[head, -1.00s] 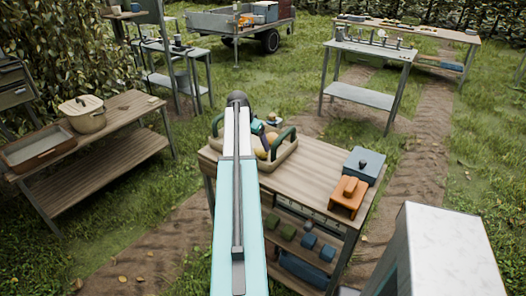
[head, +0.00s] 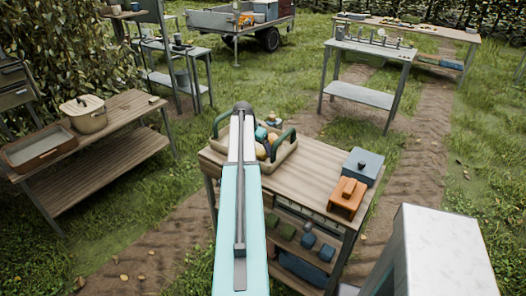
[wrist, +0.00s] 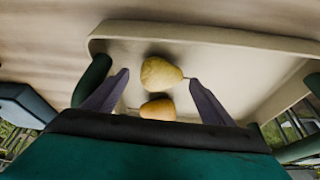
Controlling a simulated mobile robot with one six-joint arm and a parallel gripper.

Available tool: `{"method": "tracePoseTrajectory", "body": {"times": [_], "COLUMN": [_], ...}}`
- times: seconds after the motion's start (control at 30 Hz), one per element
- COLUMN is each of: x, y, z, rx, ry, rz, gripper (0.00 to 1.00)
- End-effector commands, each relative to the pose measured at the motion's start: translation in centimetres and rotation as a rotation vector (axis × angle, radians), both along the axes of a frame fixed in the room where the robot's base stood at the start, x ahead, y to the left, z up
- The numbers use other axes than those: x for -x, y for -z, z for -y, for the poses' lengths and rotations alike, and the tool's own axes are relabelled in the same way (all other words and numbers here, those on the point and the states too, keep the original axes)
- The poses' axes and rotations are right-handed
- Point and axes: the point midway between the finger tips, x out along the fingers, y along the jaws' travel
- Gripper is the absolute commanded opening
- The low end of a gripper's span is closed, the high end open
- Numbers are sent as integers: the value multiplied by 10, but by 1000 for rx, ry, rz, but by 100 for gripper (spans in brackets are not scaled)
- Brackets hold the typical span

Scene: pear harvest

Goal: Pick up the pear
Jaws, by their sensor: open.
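A yellow-green pear (wrist: 162,73) lies in a cream basket (wrist: 215,36), between the tips of my gripper (wrist: 159,78) in the wrist view. A second, more orange pear (wrist: 158,109) lies just below it in that picture, nearer the palm. The two dark fingers are spread, one on each side of the pears, with a gap to the left one; the right fingertip is close to the yellow-green pear. In the head view the basket (head: 284,157) with green handles sits on a wooden workbench (head: 310,176); my arm hides part of it.
An orange box (head: 347,196) and a blue-grey box (head: 363,166) stand on the workbench right of the basket. A small dish (head: 273,123) shows at its far edge. A bench with a lidded pot (head: 84,115) stands at left. Bare wood lies between basket and boxes.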

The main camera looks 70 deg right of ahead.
Motion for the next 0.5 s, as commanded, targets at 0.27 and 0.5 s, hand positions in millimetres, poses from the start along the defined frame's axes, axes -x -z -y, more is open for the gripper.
{"method": "tracePoseTrajectory", "body": {"times": [0.27, 0.5], "x": [2, 2], "y": [12, 12], "z": [4, 4], "rx": [0, 0], "ry": [0, 0], "rz": [0, 0], "gripper": [77, 77]}}
